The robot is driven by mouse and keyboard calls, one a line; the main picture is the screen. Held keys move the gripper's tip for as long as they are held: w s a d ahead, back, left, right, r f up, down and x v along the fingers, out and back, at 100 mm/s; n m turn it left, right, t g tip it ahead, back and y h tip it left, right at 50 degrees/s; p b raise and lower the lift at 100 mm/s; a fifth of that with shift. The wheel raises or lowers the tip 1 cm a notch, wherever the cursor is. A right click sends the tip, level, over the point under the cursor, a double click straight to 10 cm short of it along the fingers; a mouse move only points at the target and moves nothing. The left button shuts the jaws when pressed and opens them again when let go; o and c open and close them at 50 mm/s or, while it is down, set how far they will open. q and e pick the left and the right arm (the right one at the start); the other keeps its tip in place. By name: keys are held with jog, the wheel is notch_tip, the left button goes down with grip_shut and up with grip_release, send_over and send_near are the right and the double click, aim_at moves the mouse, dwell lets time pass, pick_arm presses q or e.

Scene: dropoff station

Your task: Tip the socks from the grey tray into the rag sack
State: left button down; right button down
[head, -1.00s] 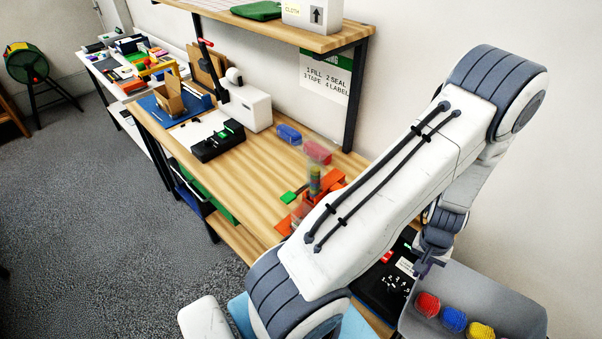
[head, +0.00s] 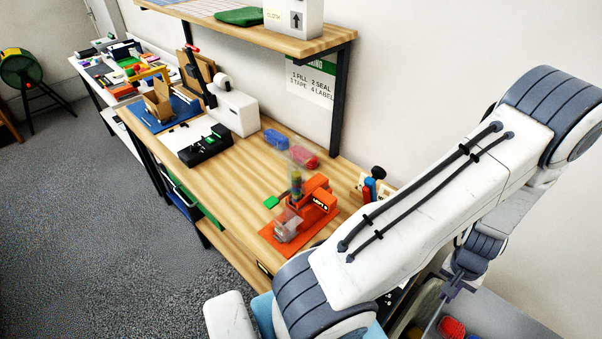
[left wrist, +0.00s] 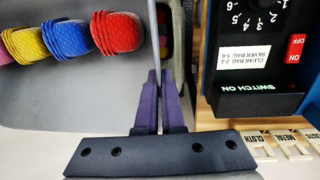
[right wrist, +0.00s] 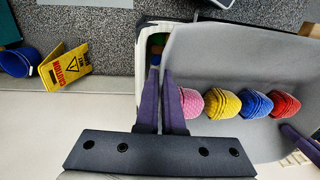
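The grey tray (head: 500,309) is at the lower right of the head view, partly behind my left arm. It holds rolled socks; the right wrist view shows a pink (right wrist: 191,104), a yellow (right wrist: 222,103), a blue (right wrist: 255,103) and a red roll (right wrist: 284,104) in a row. My left gripper (left wrist: 160,108) is shut on one wall of the tray. My right gripper (right wrist: 161,108) is shut on the opposite wall and is out of the head view. A pale-rimmed opening, probably the rag sack (head: 424,302), is beside the tray; its contents are mostly hidden.
A black-and-blue machine (left wrist: 257,75) with a dial and switch stands close to my left gripper. An orange press (head: 308,214) stands on the wooden bench (head: 238,180). The wall is close at the right.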

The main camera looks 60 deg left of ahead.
pick_arm(q)
jog(key=shift+d+f, duration=0.1)
jog(key=shift+d, duration=0.15)
pick_arm(e)
jog(key=shift+w+d+r, duration=0.1)
pick_arm(q)
jog(key=shift+a+f+g, duration=0.1)
jog(key=shift+f+g, duration=0.2)
jog(key=shift+g, duration=0.5)
pick_arm(e)
jog(key=shift+r+g+h, duration=0.3)
jog(key=shift+g, duration=0.4)
pick_arm(q)
jog(key=shift+f+g+h, duration=0.1)
jog(key=shift+g+h, duration=0.2)
pick_arm(e)
jog(key=shift+r+g, duration=0.2)
jog(key=shift+g, duration=0.1)
pick_arm(q)
jog(key=shift+s, duration=0.1)
